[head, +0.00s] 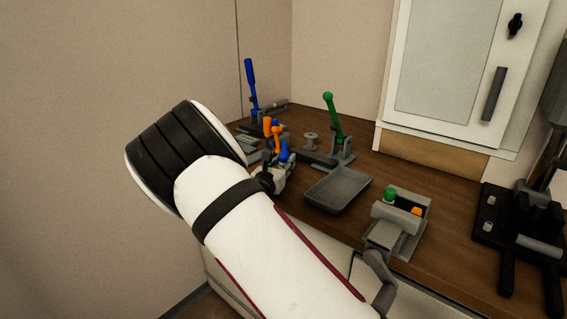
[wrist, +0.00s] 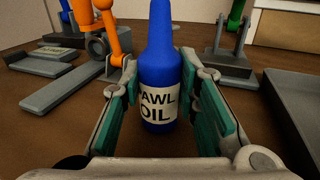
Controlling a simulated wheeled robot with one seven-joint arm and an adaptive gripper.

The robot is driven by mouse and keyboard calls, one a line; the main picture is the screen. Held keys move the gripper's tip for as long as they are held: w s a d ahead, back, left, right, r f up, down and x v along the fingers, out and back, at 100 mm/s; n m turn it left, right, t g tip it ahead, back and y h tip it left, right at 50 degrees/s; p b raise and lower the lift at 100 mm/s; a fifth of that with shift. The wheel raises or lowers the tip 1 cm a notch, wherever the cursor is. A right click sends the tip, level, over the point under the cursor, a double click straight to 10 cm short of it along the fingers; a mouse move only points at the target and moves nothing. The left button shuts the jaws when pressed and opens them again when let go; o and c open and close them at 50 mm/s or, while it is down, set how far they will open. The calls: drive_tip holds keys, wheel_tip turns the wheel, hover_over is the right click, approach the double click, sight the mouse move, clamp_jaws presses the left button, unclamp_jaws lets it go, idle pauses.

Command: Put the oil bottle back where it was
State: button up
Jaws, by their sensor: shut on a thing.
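The oil bottle (wrist: 163,55) is blue with a pale label reading "PAWL OIL". It stands upright between the two green-padded fingers of my gripper (wrist: 166,92) in the wrist view. My gripper is shut on it. In the head view the blue bottle (head: 284,153) shows above my gripper (head: 280,174), at the left part of the wooden bench (head: 337,222). I cannot tell whether its base touches the bench top. My arm hides part of the bench's near left side.
An orange-handled device (head: 273,132) stands close behind the bottle. A blue lever (head: 251,82) and a green lever (head: 332,113) rise farther back. A grey tray (head: 337,202) lies to the right, then a grey holder (head: 381,236) with a green-topped item (head: 390,194). A white cabinet (head: 455,75) is behind.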

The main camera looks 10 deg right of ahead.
drive_tip(key=o, duration=1.2)
drive_tip(key=shift+c, duration=0.2)
drive_tip(key=shift+r, duration=0.1)
drive_tip(key=v, duration=1.2)
drive_tip(key=shift+p, duration=0.35)
